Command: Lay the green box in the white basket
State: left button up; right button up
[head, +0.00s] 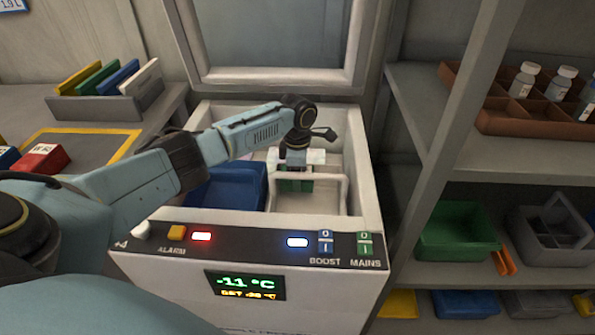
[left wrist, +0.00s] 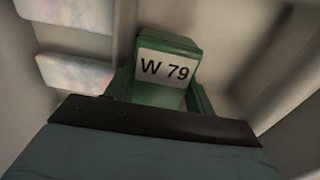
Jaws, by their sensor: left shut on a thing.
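The green box (head: 287,185) is down inside the open freezer, at the white basket (head: 345,192), partly hidden by the basket's raised handle and my gripper. My left gripper (head: 294,167) reaches down from above and is shut on the green box. In the left wrist view the green box (left wrist: 160,88) shows a white label reading W 79, just beyond the dark gripper edge. Pale walls surround it there. I cannot tell whether the box touches the basket floor. My right gripper is not in view.
A blue basket (head: 226,187) fills the freezer's left side. Pale frosty blocks (left wrist: 75,72) lie beside the green box. The raised freezer lid (head: 275,78) stands behind. A shelf rack (head: 465,160) is close on the right; a bench (head: 95,125) is at left.

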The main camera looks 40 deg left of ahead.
pick_arm(q)
jog(key=shift+f, duration=0.3)
jog(key=o, duration=0.8)
jog(key=shift+s, duration=0.1)
jog(key=shift+c, duration=0.2)
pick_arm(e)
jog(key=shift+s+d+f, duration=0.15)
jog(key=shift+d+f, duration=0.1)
pick_arm(q)
jog(key=shift+r, duration=0.25)
jog(key=shift+r, duration=0.7)
notch_tip(320, 180, up, 12)
jog(key=p, duration=0.3)
jog(key=shift+f, duration=0.25)
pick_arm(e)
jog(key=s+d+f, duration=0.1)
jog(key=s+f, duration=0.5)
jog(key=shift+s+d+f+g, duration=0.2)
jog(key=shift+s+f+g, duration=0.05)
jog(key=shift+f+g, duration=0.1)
pick_arm(q)
jog(key=shift+p, duration=0.3)
